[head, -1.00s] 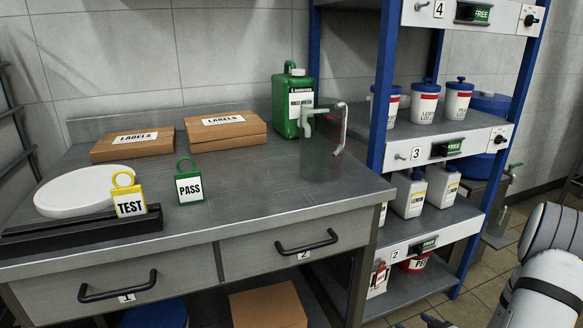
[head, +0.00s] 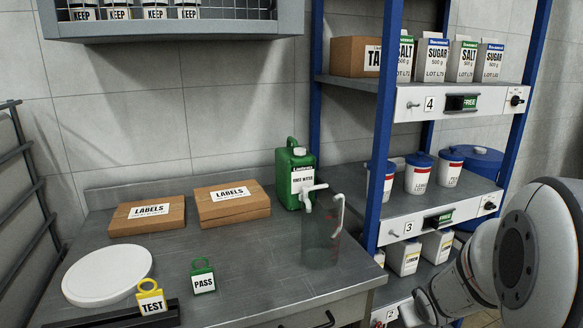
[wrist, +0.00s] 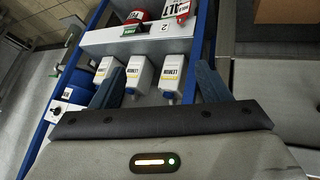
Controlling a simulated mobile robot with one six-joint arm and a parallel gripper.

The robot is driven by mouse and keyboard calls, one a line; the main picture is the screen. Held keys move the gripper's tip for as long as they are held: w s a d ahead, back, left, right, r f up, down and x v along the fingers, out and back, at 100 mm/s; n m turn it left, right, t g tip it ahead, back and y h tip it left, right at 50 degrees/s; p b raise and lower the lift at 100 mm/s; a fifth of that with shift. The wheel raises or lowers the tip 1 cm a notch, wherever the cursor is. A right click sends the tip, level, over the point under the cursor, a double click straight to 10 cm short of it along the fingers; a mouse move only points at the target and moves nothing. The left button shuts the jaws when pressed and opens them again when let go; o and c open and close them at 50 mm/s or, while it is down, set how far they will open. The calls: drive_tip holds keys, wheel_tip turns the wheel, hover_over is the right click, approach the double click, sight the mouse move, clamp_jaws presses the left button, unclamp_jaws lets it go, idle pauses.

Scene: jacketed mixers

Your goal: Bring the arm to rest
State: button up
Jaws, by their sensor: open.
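My arm shows at the right edge of the head view, in front of the blue shelf rack; its fingers are not visible there. In the wrist view my gripper (wrist: 155,88) is open, its two dark fingers spread apart and nothing held between them. Beyond the fingers stand several white bottles (wrist: 174,76) with lemon labels on a rack shelf. I cannot tell how near the fingers are to the bottles.
The rack (head: 374,150) has several loaded shelves. On the steel bench (head: 235,250) are label boxes (head: 233,203), a green canister (head: 294,172), a clear jug (head: 322,235), a white disc (head: 107,275), and TEST (head: 151,301) and PASS (head: 203,280) tags. A wall cabinet (head: 170,27) hangs above.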

drive_tip(key=s+a+r+g+y+p, duration=0.1)
drive_tip(key=s+a+r+p, duration=0.4)
drive_tip(key=r, duration=0.6)
drive_tip(key=s+a+r+m+g+y+p, duration=0.1)
drive_tip(key=s+a+r+g+p, duration=0.2)
drive_tip(key=s+a+r+p, duration=0.3)
drive_tip(key=s+a+r, duration=0.3)
drive_tip(key=s+r, duration=0.2)
drive_tip(key=s, duration=0.1)
drive_tip(key=shift+a+m, duration=0.3)
drive_tip(key=shift+a, duration=0.05)
drive_tip(key=shift+s, duration=0.1)
